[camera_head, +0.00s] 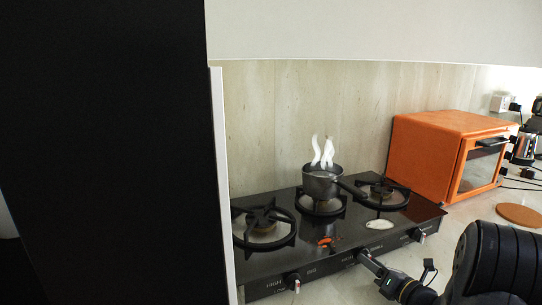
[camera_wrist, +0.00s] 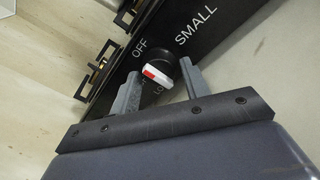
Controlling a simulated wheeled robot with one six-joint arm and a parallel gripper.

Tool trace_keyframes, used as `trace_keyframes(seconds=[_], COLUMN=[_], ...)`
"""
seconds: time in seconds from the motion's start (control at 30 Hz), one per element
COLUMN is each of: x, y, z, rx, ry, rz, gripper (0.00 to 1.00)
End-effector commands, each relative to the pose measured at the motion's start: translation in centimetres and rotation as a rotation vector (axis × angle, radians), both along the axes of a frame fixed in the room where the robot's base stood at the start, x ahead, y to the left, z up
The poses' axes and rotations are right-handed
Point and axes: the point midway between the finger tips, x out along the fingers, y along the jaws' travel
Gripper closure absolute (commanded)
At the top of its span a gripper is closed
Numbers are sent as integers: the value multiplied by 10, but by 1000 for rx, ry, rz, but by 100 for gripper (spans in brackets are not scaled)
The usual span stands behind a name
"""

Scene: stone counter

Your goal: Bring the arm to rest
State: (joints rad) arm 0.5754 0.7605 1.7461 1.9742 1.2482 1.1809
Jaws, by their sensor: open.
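My gripper (camera_head: 368,258) is at the front edge of the black gas stove (camera_head: 340,240), at the middle knob. In the wrist view my gripper (camera_wrist: 160,69) is open, with one grey finger on each side of a white knob with a red mark (camera_wrist: 155,74). The knob lies between the fingertips; whether either finger touches it I cannot tell. The words OFF, LO and SMALL are printed around it. My dark arm reaches in from the lower right of the head view.
A steaming pot (camera_head: 320,182) stands on the middle burner, its handle toward the right. An orange oven (camera_head: 425,150) and an orange round mat (camera_head: 519,215) are at the right. A tall black panel (camera_head: 105,150) fills the left. Some counter in front is clear.

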Motion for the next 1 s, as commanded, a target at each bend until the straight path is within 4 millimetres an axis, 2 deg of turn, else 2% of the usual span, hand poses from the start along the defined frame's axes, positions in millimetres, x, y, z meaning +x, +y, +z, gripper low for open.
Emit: trace_keyframes(seconds=[0.1,0.57,0.77,1.0], x=[5,1,-20,-61], y=[3,0,-12,-33], z=[0,1,0,2], rx=[-7,-11,0,0], ry=[-4,-5,0,1], rz=[0,-1,-5,-5], gripper=[56,56,56,56])
